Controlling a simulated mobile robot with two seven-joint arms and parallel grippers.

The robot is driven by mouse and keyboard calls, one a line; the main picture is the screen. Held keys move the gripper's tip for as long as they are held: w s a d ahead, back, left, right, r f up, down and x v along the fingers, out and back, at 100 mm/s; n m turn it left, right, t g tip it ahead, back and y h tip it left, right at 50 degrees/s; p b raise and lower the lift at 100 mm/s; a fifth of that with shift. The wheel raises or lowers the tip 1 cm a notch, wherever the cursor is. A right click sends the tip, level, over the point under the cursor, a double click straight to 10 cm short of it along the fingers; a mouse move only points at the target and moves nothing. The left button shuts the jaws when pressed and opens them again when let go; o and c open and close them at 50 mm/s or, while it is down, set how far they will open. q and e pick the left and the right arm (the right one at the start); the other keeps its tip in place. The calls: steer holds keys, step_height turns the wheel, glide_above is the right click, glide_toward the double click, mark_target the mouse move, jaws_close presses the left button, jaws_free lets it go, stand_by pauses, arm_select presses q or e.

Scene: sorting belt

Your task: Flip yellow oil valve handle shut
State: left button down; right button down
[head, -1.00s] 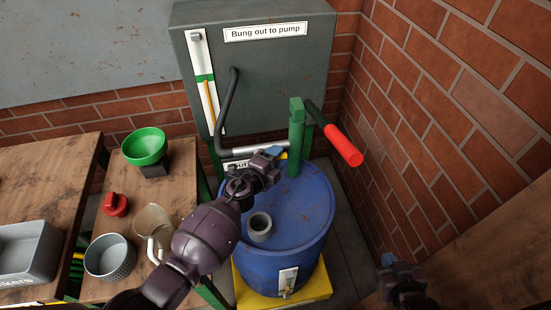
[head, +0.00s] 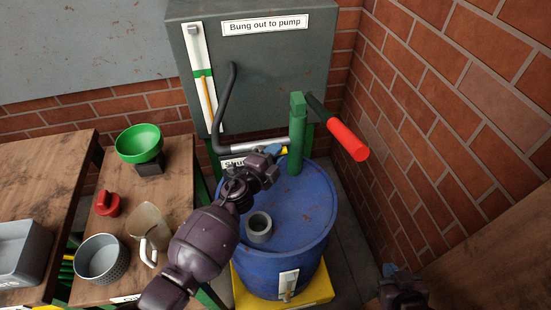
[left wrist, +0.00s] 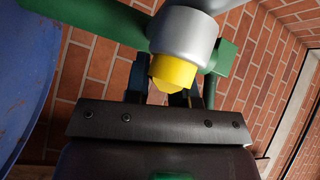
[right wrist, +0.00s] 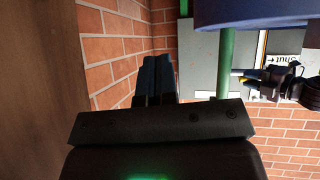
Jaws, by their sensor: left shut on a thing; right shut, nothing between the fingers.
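The yellow valve handle (head: 285,151) is at the end of the silver pipe (head: 258,145), beside the green pump post, above the blue drum. Most of it is hidden behind my gripper in the head view. My left gripper (head: 277,151) is shut on it. In the left wrist view the yellow handle (left wrist: 174,68) sits between the two fingers, just below a silver collar (left wrist: 185,38). My right gripper (head: 389,269) is shut and empty, low at the right; its closed fingers (right wrist: 156,65) show in the right wrist view. A partly covered "Shut" label (head: 232,163) lies behind my left arm.
The green pump (head: 297,130) with a red grip (head: 347,140) rises from the blue drum (head: 300,225). A grey cabinet (head: 280,70) stands behind. Brick wall at right.

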arm_select(q)
steer(key=b, duration=0.1)
steer(key=n+t+b, duration=0.1)
steer(key=b, duration=0.1)
steer(key=shift+s+a+f+n+h, duration=0.1)
steer(key=shift+f+n+h, duration=0.1)
steer(key=shift+n+h, duration=0.1)
steer(key=n+b, duration=0.1)
steer(key=r+t+b, duration=0.1)
steer(key=b, duration=0.1)
steer(key=shift+a+n+t, duration=0.2)
steer(key=shift+n+t, duration=0.1)
steer(key=shift+n, duration=0.1)
steer(key=shift+r+n+t+b, duration=0.2)
steer(key=shift+n+t+b, duration=0.1)
steer(key=shift+t+b, duration=0.15)
steer(key=shift+a+r+h, duration=0.1)
steer(key=shift+r+h, duration=0.1)
steer(key=shift+h, duration=0.1)
arm_select(e)
step_height(320, 180, down, 7)
steer(key=shift+w+a+r+g, duration=0.15)
steer(key=shift+a+g, duration=0.1)
steer(key=shift+g, duration=0.05)
arm_select(q)
steer(key=shift+r, duration=0.1)
arm_select(e)
steer(key=shift+a, duration=0.1)
